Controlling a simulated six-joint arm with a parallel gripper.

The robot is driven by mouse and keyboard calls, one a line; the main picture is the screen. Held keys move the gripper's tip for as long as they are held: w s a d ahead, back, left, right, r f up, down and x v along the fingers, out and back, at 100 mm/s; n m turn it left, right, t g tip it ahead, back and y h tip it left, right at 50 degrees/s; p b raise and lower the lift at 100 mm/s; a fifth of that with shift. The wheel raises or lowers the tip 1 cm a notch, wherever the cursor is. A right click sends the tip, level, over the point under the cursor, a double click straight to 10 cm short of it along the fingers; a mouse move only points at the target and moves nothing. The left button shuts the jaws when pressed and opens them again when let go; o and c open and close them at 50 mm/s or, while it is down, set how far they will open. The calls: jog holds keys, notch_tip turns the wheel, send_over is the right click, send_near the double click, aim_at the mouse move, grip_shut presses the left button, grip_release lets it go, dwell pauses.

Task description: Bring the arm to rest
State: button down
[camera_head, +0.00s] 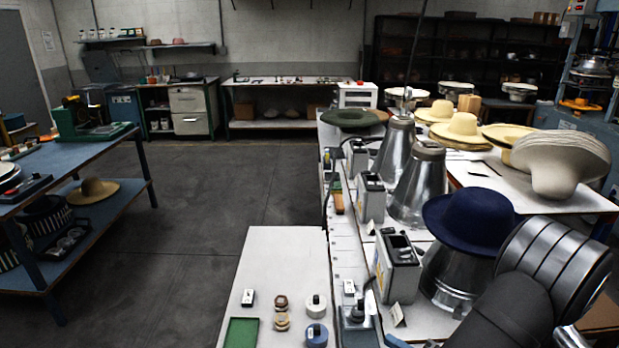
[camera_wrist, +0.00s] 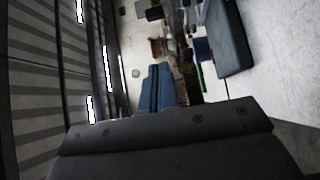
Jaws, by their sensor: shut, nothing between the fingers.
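My gripper (camera_wrist: 158,70) shows in the wrist view as two blue fingers side by side, shut and empty. They point away from the dark wrist body into open air, and no object touches them. The head view does not show the gripper; my arm's metal and black links (camera_head: 545,275) fill its lower right corner. The links appear close beside a navy blue hat (camera_head: 471,221) sitting on a metal press form (camera_head: 455,275). I cannot tell whether they touch.
White workbench (camera_head: 278,262) holds tape rolls (camera_head: 316,306), a green pad (camera_head: 241,332) and control boxes (camera_head: 396,268). Metal cones (camera_head: 418,190) stand behind the navy hat. Pale hats (camera_head: 560,160) crowd the right bench. A blue table (camera_head: 60,165) stands left; the floor (camera_head: 200,230) between is clear.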

jog(key=x, duration=0.6)
jog(key=shift+w+a, duration=0.2)
jog(key=shift+w, duration=1.7)
